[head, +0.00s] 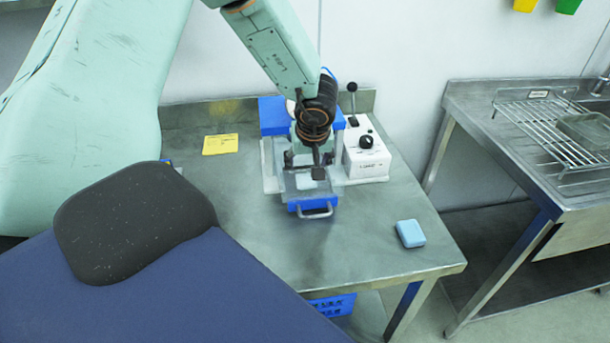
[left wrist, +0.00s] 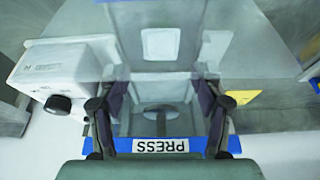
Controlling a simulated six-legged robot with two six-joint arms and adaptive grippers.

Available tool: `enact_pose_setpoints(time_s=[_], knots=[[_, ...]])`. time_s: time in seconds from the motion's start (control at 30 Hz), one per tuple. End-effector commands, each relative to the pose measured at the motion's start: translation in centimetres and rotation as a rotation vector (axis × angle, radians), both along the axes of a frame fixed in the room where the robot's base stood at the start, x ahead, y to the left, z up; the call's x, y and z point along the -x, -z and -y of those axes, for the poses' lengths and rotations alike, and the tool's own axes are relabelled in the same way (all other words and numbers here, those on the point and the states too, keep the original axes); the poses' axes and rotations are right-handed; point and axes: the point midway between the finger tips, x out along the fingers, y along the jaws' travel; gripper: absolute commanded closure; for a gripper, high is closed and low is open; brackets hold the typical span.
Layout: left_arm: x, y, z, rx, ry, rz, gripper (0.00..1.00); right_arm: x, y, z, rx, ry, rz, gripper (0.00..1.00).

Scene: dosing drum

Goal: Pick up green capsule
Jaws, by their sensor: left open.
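I cannot make out a green capsule in either view. My left gripper (head: 304,167) is over the blue and white press (head: 267,165) on the steel table. In the left wrist view its two dark fingers (left wrist: 160,108) are spread wide, with nothing visible between them except the press's grey bed and a dark round part. The blue bar labelled PRESS (left wrist: 208,144) lies at the bottom of that view. My arm hides part of the press in the head view. My right gripper is not in view.
A white control box (head: 365,160) with a black knob and lever stands right of the press. A yellow note (head: 220,144) lies left. A sink bench with a wire rack (head: 545,125) stands right.

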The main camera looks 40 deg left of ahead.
Motion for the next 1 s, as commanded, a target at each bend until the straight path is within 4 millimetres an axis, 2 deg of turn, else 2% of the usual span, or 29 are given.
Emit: enact_pose_setpoints(time_s=[0.2, 0.3, 0.63, 1.0], knots=[[-0.3, 3.4, -1.1, 0.0, -0.001, -0.001, 0.34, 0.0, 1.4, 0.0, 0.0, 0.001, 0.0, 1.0], [-0.6, 4.3, -1.4, 0.0, -0.001, 0.0, 0.34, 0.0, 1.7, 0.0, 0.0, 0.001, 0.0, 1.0], [-0.8, 4.7, -1.5, 0.001, 0.0, 0.001, 0.34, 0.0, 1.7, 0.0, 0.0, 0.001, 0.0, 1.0], [-0.8, 4.6, -1.5, 0.001, 0.0, 0.001, 0.65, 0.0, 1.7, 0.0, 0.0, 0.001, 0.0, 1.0]])
